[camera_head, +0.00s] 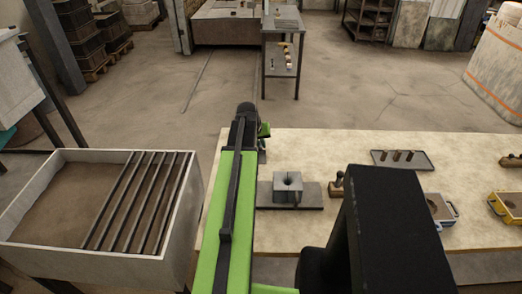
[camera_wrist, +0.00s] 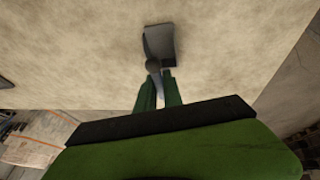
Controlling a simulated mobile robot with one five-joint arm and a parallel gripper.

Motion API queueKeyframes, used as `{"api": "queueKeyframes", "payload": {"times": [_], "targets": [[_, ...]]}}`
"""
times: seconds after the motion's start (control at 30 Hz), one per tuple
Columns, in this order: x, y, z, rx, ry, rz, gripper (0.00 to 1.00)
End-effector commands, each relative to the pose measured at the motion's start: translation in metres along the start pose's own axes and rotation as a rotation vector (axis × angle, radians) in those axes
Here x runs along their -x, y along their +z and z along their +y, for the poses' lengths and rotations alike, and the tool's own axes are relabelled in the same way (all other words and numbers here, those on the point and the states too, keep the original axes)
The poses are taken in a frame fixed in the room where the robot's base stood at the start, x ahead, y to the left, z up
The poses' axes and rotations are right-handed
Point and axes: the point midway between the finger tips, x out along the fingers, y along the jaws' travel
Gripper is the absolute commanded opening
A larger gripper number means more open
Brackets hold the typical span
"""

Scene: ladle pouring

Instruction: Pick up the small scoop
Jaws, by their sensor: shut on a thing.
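The small scoop (camera_wrist: 160,42) is grey, with a squared, shallow head and a thin handle, and shows at the top middle of the wrist view. My gripper (camera_wrist: 159,79) has its two green fingers shut on the scoop's handle, with the head pointing away from me. Behind the scoop is the pale table top (camera_wrist: 85,50); I cannot tell whether the scoop touches it. In the head view, my gripper (camera_head: 264,130) is at the far end of my green arm, by the table's far left edge. The scoop is mostly hidden there by my arm.
A grey block with a round hole (camera_head: 288,193) stands on a dark plate right of my arm. A sand-filled bin with bars (camera_head: 60,200) stands at left. Mid-table beyond the block is bare.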

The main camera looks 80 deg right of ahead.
Motion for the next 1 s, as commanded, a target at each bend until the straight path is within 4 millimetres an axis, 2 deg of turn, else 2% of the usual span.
{"api": "queueKeyframes", "payload": {"times": [0.83,1.0], "targets": [[0.0000,0.0000,0.0000,0.000,0.000,0.000,0.00],[0.0063,-0.0026,0.0014,0.000,0.000,0.000,0.00]]}}
